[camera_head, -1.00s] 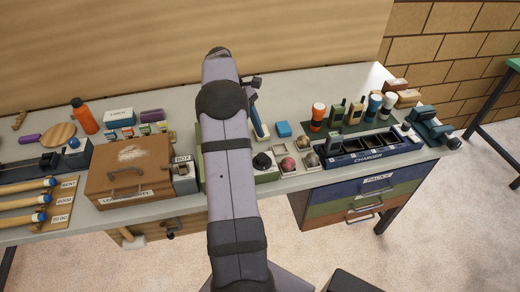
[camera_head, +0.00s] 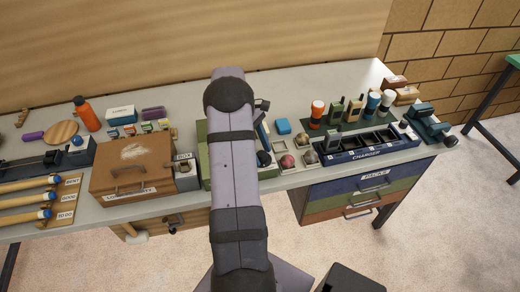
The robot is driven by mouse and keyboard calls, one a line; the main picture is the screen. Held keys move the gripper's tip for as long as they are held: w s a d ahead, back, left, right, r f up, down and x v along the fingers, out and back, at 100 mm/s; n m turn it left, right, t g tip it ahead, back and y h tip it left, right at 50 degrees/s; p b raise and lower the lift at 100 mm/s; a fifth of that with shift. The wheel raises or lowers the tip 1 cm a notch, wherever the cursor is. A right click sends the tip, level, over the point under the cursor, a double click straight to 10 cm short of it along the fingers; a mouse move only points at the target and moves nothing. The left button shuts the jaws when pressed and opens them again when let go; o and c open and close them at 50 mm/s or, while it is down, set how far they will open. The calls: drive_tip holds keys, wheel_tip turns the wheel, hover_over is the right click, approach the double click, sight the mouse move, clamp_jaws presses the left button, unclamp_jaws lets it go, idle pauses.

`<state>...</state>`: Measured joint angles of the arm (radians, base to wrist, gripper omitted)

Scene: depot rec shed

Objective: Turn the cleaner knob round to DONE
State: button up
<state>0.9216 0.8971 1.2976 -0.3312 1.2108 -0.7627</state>
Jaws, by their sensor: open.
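A green box (camera_head: 203,152), probably the cleaner, stands on the bench behind my arm, and most of it is hidden. A round black knob (camera_head: 264,159) shows just right of my arm, at the box's front right. Its pointer and any DONE mark are hidden or too small to read. My arm rises through the middle of the picture and bends over the bench. A small dark part shows beside its upper end, but I cannot make out my gripper's fingers, which are hidden behind the arm.
Left of the green box are a small grey box (camera_head: 186,178) and a brown case (camera_head: 130,172). Right of the knob are balls in a tray (camera_head: 299,170) and a blue charger rack (camera_head: 370,153). An orange bottle (camera_head: 86,113) stands at the back left.

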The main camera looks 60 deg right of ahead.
drive_tip(key=c, duration=1)
drive_tip(key=shift+m, duration=0.3)
